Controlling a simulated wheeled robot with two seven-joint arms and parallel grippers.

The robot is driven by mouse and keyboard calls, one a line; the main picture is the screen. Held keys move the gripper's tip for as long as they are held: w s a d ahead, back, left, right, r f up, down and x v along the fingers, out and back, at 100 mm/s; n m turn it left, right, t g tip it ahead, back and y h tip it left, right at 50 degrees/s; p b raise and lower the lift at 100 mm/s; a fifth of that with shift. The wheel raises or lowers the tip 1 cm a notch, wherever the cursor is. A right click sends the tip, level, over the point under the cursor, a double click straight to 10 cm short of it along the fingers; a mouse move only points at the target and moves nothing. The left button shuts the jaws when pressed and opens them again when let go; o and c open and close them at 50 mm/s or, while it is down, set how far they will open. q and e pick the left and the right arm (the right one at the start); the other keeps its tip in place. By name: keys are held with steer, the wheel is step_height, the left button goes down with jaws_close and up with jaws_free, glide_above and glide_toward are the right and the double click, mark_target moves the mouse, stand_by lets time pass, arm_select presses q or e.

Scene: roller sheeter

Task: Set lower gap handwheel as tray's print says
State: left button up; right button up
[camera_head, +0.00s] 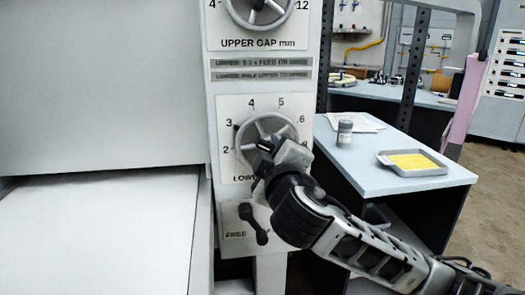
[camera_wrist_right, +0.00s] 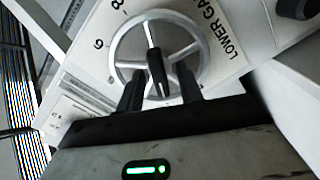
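The lower gap handwheel (camera_head: 268,118) is a grey spoked wheel on a white dial with numbers around it, on the machine's front panel. It also shows in the right wrist view (camera_wrist_right: 117,45), where a black grip sticks out from it. My right gripper (camera_head: 264,147) is at the wheel's lower part and hides some of the dial. In the right wrist view its two dark fingers (camera_wrist_right: 158,78) stand apart, with the black grip between them and no clear contact. The tray (camera_head: 440,169) holds a yellow sheet; its print is too small to read. My left gripper is out of view.
The upper gap handwheel (camera_head: 288,12) is above, with two partly readable label strips (camera_head: 262,69) between. A black lever (camera_head: 253,224) marked FREE sits below. A dark-lidded jar (camera_head: 344,135) stands on the side table (camera_head: 370,181) behind my right arm.

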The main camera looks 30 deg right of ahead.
steer(key=shift+w+d, duration=0.1)
steer(key=shift+w, duration=0.05)
jaws_close()
steer(key=shift+m, duration=0.4)
steer(key=shift+r+m+b, duration=0.1)
steer(key=shift+m+b, duration=0.65)
steer(key=shift+m, duration=2.75)
jaws_free()
